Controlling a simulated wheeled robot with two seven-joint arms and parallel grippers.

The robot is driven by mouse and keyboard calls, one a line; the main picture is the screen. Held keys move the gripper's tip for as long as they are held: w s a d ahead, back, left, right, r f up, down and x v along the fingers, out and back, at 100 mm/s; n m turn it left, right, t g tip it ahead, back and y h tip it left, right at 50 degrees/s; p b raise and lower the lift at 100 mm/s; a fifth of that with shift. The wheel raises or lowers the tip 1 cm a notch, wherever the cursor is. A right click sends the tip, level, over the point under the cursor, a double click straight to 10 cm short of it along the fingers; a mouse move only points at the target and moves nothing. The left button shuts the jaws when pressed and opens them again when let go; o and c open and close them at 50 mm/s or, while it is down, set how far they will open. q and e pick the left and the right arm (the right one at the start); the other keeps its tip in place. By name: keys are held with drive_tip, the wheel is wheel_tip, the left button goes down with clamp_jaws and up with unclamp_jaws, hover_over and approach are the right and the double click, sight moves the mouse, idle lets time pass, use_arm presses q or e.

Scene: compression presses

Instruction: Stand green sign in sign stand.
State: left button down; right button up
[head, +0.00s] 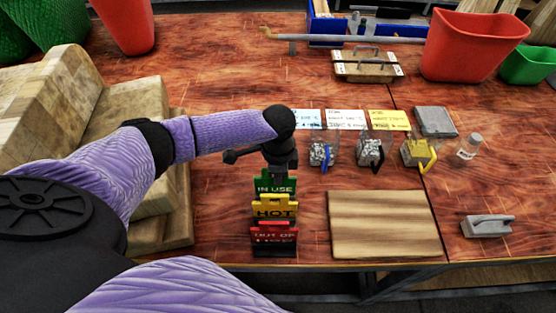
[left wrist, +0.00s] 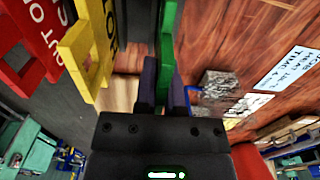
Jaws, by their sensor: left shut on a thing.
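The green sign (head: 274,186), lettered "IN USE", is upright just behind the yellow "HOT" sign (head: 274,207) and the red "OUT OF" sign (head: 274,232). The black sign stand (head: 274,251) shows under the red sign. My left gripper (head: 279,168) comes down from above and is shut on the green sign. In the left wrist view the green sign (left wrist: 168,38) runs edge-on between the fingers (left wrist: 165,88); the yellow sign (left wrist: 85,50) and red sign (left wrist: 30,40) stand beside it, apart. Whether the green sign's foot is seated in the stand is hidden. My right gripper is not in view.
A wooden board (head: 383,224) lies right of the signs. Clear blocks with blue, black and yellow handles (head: 370,152) stand behind it, with label cards (head: 345,120) beyond. Stepped wooden blocks (head: 60,105) fill the left. A red bin (head: 474,45) stands at back right.

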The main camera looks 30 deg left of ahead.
use_arm(q)
drive_tip(key=shift+f, duration=0.4)
drive_tip(key=c, duration=0.6)
unclamp_jaws()
drive_tip(key=shift+c, duration=0.2)
wheel_tip(320, 180, up, 10)
drive_tip(key=p, duration=0.3)
